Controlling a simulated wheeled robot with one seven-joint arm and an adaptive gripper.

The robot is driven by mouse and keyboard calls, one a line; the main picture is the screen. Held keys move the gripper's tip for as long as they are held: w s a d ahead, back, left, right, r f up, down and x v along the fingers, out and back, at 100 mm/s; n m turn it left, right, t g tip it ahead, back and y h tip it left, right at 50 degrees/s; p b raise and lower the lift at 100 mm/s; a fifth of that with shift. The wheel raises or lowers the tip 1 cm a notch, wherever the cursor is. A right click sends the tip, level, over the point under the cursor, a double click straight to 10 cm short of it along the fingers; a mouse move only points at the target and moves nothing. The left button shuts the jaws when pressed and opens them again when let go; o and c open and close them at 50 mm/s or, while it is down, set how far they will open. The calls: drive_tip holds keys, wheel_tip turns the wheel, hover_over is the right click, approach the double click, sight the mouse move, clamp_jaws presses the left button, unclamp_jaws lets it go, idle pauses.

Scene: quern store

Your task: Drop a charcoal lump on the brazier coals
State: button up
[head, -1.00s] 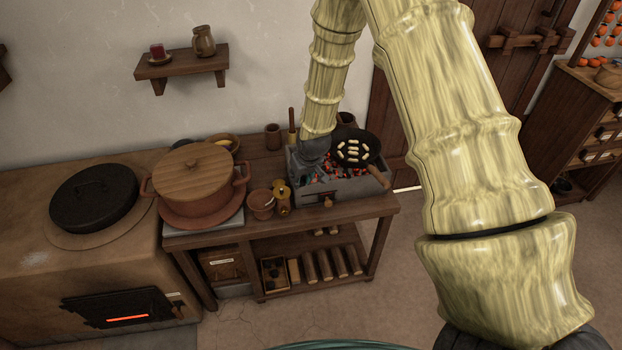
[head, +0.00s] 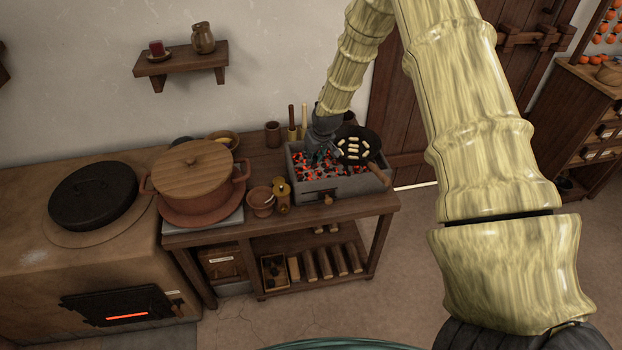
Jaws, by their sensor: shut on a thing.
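The brazier (head: 345,187) is a grey box on the wooden table, with dark and glowing red coals (head: 306,168) inside. My gripper (head: 321,156) points down over the coals near the brazier's back, left of the pan. It is shut on a small dark thing, taken as the charcoal lump; its outline is mostly hidden by the fingers and blends with the coals. I cannot tell whether the fingertips touch the coals. A box with dark lumps (head: 275,270) stands on the table's lower shelf.
A dark pan (head: 356,146) with several pale pieces rests over the brazier's right side. Left of the brazier stand a pepper mill (head: 282,196), a clay cup (head: 261,202) and a lidded pot (head: 192,178). Upright handled tools (head: 292,122) stand behind. A stove (head: 100,240) is at left.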

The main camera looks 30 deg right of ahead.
drive_tip(key=shift+w, duration=0.3)
idle(0.4)
drive_tip(key=o, duration=0.8)
drive_tip(key=shift+r, duration=0.1)
drive_tip(key=v, duration=1.1)
drive_tip(key=shift+s+r, duration=0.25)
drive_tip(key=shift+r, duration=0.1)
drive_tip(key=s+a+f+g, duration=0.1)
drive_tip(key=s+a+f, duration=0.5)
drive_tip(key=s+f, duration=0.35)
drive_tip(key=s+a+f+g, duration=0.1)
drive_tip(key=s+a+f, duration=0.4)
drive_tip(key=s+f, duration=0.45)
drive_tip(key=s+a+f, duration=0.2)
drive_tip(key=s+f, duration=0.1)
drive_tip(key=s, duration=0.6)
drive_tip(key=s+a+f+g, duration=0.1)
drive_tip(key=s+a+f, duration=0.2)
drive_tip(key=s, duration=0.6)
drive_tip(key=s+a+f+g, duration=0.1)
drive_tip(key=s+a+f, duration=0.1)
drive_tip(key=s, duration=0.7)
drive_tip(key=shift+s+a+f, duration=0.15)
drive_tip(key=shift+s+f, duration=0.1)
drive_tip(key=shift+f, duration=0.3)
